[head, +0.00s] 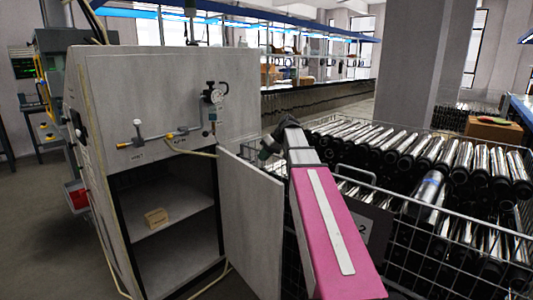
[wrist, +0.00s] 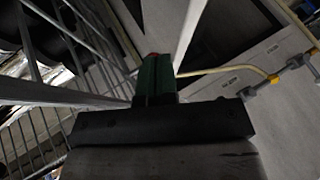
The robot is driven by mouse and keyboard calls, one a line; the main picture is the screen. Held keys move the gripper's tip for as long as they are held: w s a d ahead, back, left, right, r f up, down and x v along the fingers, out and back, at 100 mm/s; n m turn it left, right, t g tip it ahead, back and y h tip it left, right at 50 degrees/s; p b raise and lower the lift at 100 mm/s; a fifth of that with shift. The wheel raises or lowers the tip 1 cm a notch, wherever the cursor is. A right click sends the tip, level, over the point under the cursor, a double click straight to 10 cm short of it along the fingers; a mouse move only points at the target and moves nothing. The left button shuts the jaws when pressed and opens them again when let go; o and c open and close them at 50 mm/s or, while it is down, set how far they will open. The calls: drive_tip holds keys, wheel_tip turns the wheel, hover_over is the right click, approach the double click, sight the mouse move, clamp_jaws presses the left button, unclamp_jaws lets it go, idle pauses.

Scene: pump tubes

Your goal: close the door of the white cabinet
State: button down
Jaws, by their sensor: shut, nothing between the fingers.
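The white cabinet (head: 165,85) stands at the left in the head view. Its door (head: 252,225) is swung open to the right, so the lower shelves show. My gripper (head: 268,148) is beside the door's top edge, partly hidden by my pink arm. In the wrist view my gripper's green fingers (wrist: 154,68) are together with nothing held. A pale panel, likely the door (wrist: 168,25), lies just beyond the fingertips; I cannot tell whether they touch it. The cabinet front (wrist: 235,105) with its hose is to the right there.
A small wooden block (head: 156,217) sits on the cabinet's shelf (head: 160,235). Wire baskets of metal tubes (head: 430,150) crowd the right side. Bare floor (head: 40,220) is at the left.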

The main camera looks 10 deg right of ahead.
drive_tip(key=shift+x, duration=2.8)
